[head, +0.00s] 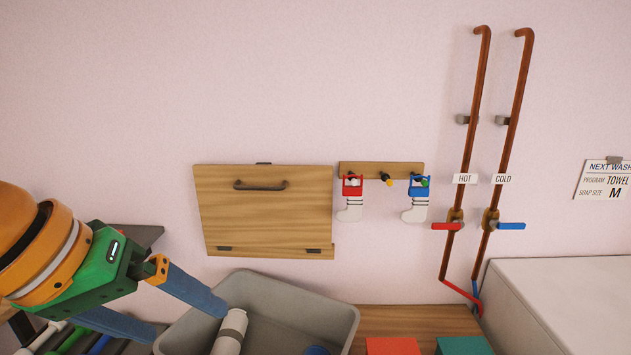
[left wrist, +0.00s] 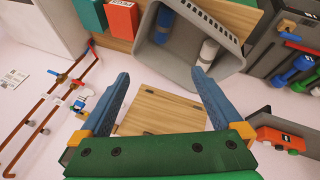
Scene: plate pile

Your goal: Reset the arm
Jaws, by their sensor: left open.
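My left gripper (head: 188,321) comes in from the lower left of the head view, with an orange and green body and two blue fingers. It is open, the fingers are wide apart, and I see nothing held between them. In the left wrist view the left gripper (left wrist: 160,75) also shows open. The grey bin (head: 335,317) is just right of the fingers in the head view; I cannot tell whether a finger touches it. A white roll (head: 231,330) and a blue item (head: 316,350) are in the bin. My right gripper is not in view.
A wooden panel (head: 262,222) with a handle is on the wall. A peg rail (head: 405,168) holds two small socks. Copper pipes (head: 478,85) run down right of it. A red block (head: 392,346) and a teal block (head: 463,345) are right of the bin. The upper wall area is clear.

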